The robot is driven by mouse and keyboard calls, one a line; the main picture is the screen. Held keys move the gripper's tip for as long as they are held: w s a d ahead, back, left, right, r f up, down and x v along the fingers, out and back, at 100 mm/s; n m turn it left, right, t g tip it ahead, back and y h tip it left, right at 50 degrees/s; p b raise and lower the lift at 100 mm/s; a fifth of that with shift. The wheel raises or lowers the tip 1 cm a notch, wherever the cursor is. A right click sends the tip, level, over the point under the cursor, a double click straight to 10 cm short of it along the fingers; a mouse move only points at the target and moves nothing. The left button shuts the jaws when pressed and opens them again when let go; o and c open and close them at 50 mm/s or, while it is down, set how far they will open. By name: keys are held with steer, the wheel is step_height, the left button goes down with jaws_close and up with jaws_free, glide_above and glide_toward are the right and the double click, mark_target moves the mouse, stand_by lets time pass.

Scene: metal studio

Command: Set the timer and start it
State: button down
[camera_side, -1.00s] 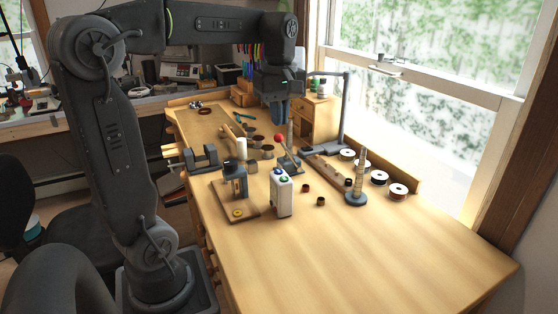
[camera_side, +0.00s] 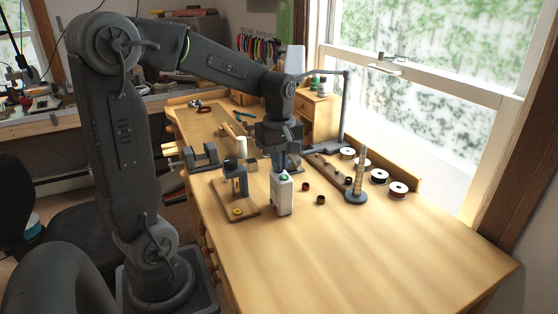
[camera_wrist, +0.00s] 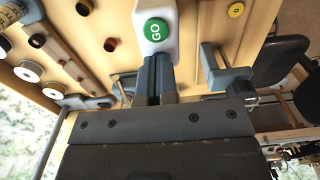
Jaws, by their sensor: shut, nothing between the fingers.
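The timer (camera_side: 282,197) is a white upright box on the wooden bench. Its green button (camera_side: 284,178) shows on top, and in the wrist view this green button (camera_wrist: 155,30) reads GO. My gripper (camera_side: 278,168) is shut and empty, pointing down at the timer's top behind the green button. In the wrist view the shut fingers (camera_wrist: 156,58) are just beside the GO button, over the far end of the timer (camera_wrist: 171,43). The blue button is hidden behind the fingers. I cannot tell whether the fingertips touch it.
A small stand on a wooden base (camera_side: 246,209) with a yellow disc is close left of the timer. A vise (camera_side: 201,157) is farther left. A ringed post (camera_side: 358,185) and several spools (camera_side: 398,189) are to the right. The front right of the bench (camera_side: 400,250) is clear.

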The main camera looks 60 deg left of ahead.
steer(key=shift+s+f, duration=0.1)
steer(key=shift+f, duration=0.9)
step_height(320, 180, up, 16)
steer(key=shift+w+f, duration=0.25)
steer(key=shift+w, duration=0.05)
steer(key=shift+s+r, duration=0.15)
steer(key=shift+r, duration=0.1)
